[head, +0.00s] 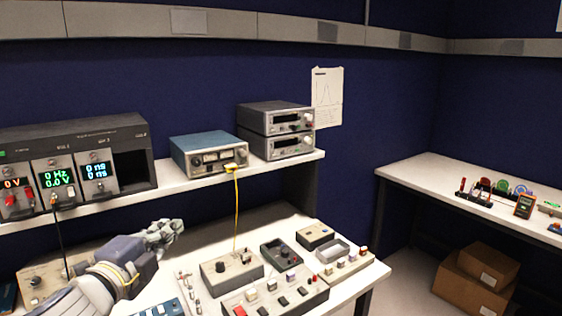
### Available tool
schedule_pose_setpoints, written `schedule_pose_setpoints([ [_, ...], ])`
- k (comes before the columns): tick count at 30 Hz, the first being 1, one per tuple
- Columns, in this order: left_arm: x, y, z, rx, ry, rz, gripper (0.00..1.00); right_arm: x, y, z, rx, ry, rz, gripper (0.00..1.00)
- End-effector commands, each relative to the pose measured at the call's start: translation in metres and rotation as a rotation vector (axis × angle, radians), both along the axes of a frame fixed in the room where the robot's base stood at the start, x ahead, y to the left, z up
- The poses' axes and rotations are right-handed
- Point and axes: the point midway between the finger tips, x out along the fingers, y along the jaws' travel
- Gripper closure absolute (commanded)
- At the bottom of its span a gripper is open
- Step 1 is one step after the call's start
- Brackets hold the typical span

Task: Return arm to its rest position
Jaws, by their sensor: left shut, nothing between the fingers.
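My left arm comes in from the lower left of the head view. Its gripper (163,234) is shut with nothing between the fingers. It is over the left part of the white workbench (350,283), left of a grey box with a black knob (232,268). The gripper points up and to the right, and its far fingertips appear close together. My right gripper is not in view.
A shelf (205,184) above the bench bears a module rack (75,150), a blue instrument (208,154) and two stacked units (276,130). A yellow cable (236,208) hangs to the bench. Control boxes crowd the bench. Cardboard boxes (475,276) lie under the right table (430,170).

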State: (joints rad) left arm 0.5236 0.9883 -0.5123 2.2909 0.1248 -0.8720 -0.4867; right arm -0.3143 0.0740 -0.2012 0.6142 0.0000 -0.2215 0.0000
Motion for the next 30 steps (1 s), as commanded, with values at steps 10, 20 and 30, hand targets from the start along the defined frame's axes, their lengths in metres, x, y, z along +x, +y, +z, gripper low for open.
schedule_pose_setpoints([
  [10, -0.017, -0.014, -0.068, -0.178, 0.169, 0.050, 1.00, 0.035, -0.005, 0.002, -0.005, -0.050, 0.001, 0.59],
  [20, -0.080, -0.026, -0.193, -0.513, 0.509, 0.243, 1.00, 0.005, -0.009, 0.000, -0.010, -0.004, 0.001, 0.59],
  [30, -0.211, -0.024, -0.319, -0.864, 0.919, 0.651, 1.00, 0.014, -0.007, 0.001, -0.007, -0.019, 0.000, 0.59],
])
